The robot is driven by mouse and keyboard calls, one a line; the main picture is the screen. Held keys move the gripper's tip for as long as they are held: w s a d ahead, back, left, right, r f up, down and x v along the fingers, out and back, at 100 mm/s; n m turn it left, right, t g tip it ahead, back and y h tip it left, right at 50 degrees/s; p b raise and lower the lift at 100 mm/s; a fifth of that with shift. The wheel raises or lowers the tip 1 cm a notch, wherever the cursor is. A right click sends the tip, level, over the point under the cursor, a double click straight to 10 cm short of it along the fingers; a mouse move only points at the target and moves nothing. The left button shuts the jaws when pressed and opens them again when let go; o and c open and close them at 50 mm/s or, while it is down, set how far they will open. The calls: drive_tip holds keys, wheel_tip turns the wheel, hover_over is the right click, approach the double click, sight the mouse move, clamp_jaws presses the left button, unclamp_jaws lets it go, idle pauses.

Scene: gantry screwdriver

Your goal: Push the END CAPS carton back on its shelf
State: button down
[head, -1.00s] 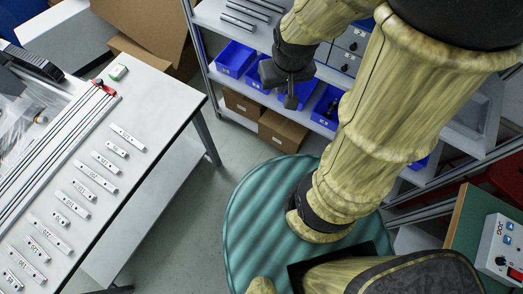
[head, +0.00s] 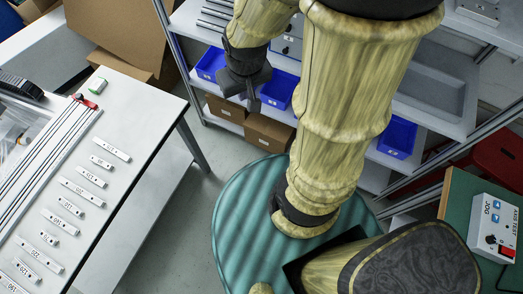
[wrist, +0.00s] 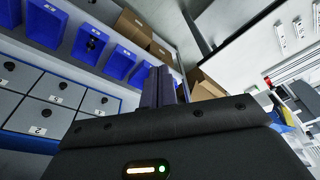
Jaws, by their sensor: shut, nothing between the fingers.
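Two brown cartons stand on the lowest shelf of the rack: a left one (head: 226,109) and a right one (head: 268,133). Their labels are too small to read, so I cannot tell which is END CAPS. The right one sits close to the shelf's front edge. My gripper (head: 252,101) is shut and empty, fingers pointing down, in front of the rack near the blue bins and above the cartons. It appears apart from both. In the wrist view, the shut fingers (wrist: 158,87) show, with two cartons (wrist: 132,26) (wrist: 162,52) beyond them.
Blue bins (head: 278,91) line the shelf (head: 340,126) above the cartons. A white table (head: 150,110) with labelled strips stands left. Open cardboard boxes (head: 125,38) lie behind it. A green-topped bench with a jog box (head: 492,226) is at right. Floor between table and rack is clear.

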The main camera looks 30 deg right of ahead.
sight(264, 145)
drive_tip(key=w+d+f+n+t+h+b, duration=0.1)
drive_tip(key=w+f+n+t+h+b, duration=0.2)
drive_tip(key=f+n+b, duration=0.5)
drive_tip(key=w+d+f+n+t+h+b, duration=0.1)
drive_tip(key=w+f+n+h+b, duration=0.3)
drive_tip(key=f+b, duration=2.1)
drive_tip(key=w+d+f+n+t+h+b, duration=0.1)
drive_tip(key=w+f+n+t+h+b, duration=0.2)
drive_tip(key=f, duration=5.1)
drive_tip(key=n+t+h+b, duration=0.1)
drive_tip(key=n+h+b, duration=0.3)
drive_tip(key=n+b, duration=0.6)
drive_tip(key=shift+w+d+t+b, duration=0.2)
drive_tip(key=shift+w+t+b, duration=0.15)
drive_tip(key=shift+b, duration=1.75)
drive_tip(key=shift+w+d+f, duration=0.1)
drive_tip(key=b+x, duration=0.4)
drive_tip(key=x, duration=0.9)
drive_tip(key=shift+d+b, duration=0.15)
drive_tip(key=shift+b, duration=0.25)
drive_tip(key=shift+w+d, duration=0.2)
